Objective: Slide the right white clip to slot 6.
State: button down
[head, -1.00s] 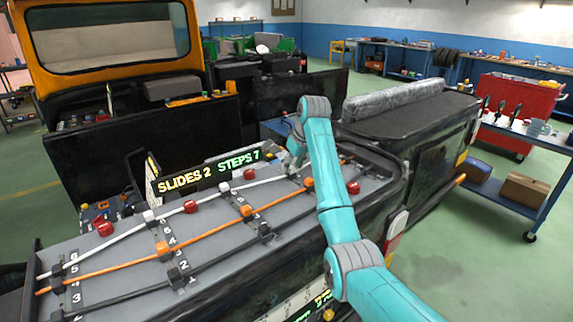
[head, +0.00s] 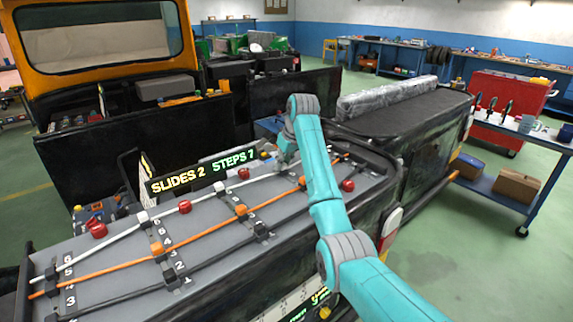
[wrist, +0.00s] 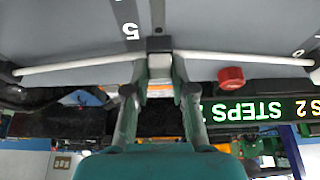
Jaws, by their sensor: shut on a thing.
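The right white clip (wrist: 159,64) sits on the white rod (wrist: 85,62), between the two fingertips of my gripper (wrist: 160,74) in the wrist view. My gripper is shut on it. A printed "5" (wrist: 132,31) shows beside the clip on the grey panel. In the head view my gripper (head: 286,164) is at the right part of the white rod (head: 215,186) and hides most of the clip. A left white clip (head: 143,216) sits farther left on the same rod. I cannot read the slot numbers near my gripper in the head view.
An orange rod (head: 200,228) and a dark rod run beside the white one, with orange clips (head: 157,246) and dark clips (head: 172,272). Red knobs (head: 184,206) stand on the panel. A display (head: 203,173) reading "SLIDES 2 STEPS 7" stands behind the white rod.

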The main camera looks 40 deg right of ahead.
jog(key=shift+w, duration=1.4)
jog(key=c, duration=1)
grip_release()
jog(key=shift+w, duration=0.15)
jog(key=shift+o, duration=0.2)
jog(key=shift+r, duration=0.1)
jog(key=v, duration=1.1)
jog(key=shift+s+r, duration=0.2)
jog(key=shift+r, duration=0.15)
